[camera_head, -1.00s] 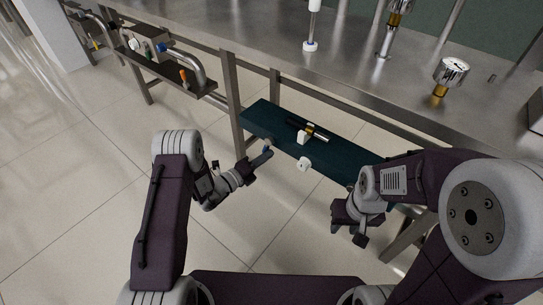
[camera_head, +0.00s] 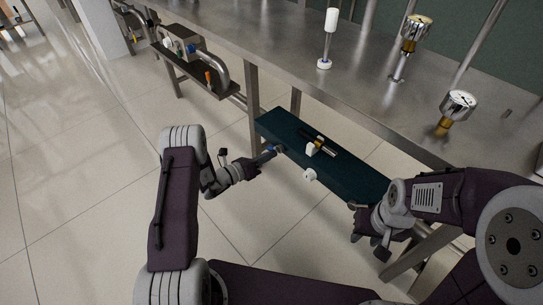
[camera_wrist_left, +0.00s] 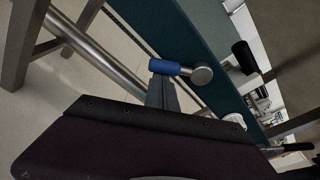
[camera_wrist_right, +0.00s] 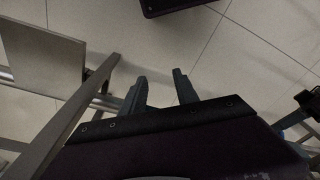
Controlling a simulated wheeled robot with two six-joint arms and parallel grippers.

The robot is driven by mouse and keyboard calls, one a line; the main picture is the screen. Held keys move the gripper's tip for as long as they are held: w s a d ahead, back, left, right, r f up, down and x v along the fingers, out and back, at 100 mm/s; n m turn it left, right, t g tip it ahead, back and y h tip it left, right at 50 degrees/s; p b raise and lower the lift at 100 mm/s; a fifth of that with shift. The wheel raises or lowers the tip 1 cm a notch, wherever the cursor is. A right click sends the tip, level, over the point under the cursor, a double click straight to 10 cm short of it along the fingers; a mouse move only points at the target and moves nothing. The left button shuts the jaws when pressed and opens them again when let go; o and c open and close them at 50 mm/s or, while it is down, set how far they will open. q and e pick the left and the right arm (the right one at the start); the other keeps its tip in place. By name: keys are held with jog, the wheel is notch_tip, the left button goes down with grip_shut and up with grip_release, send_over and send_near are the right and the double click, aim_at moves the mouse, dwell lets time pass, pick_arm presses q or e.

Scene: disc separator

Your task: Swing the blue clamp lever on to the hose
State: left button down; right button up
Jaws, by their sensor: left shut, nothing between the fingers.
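The blue clamp lever (camera_wrist_left: 165,67) shows in the left wrist view, with a round grey pivot (camera_wrist_left: 202,74) at its right end. It sits at the near edge of the dark teal panel (camera_head: 345,178). In the head view the lever (camera_head: 270,151) is small and partly covered. My left gripper (camera_wrist_left: 161,88) is shut and empty, its fingertips right at the lever; I cannot tell whether they touch. A black cylindrical piece (camera_head: 326,146) with a white block (camera_head: 312,149) lies on the panel; I cannot tell whether it is the hose. My right gripper (camera_wrist_right: 158,78) is open and empty, away from the lever.
A steel bench (camera_head: 300,62) with gauges (camera_head: 461,102) runs above and behind the panel. A bench leg (camera_head: 253,95) stands close to the panel's left end. A white knob (camera_head: 310,175) sticks out from the panel's near edge.

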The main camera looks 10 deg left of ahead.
pick_arm(q)
jog(key=shift+w+a+r+m, duration=0.15)
jog(key=shift+m, duration=0.25)
dwell(0.3)
jog(key=p+v, duration=0.4)
jog(key=v, duration=0.5)
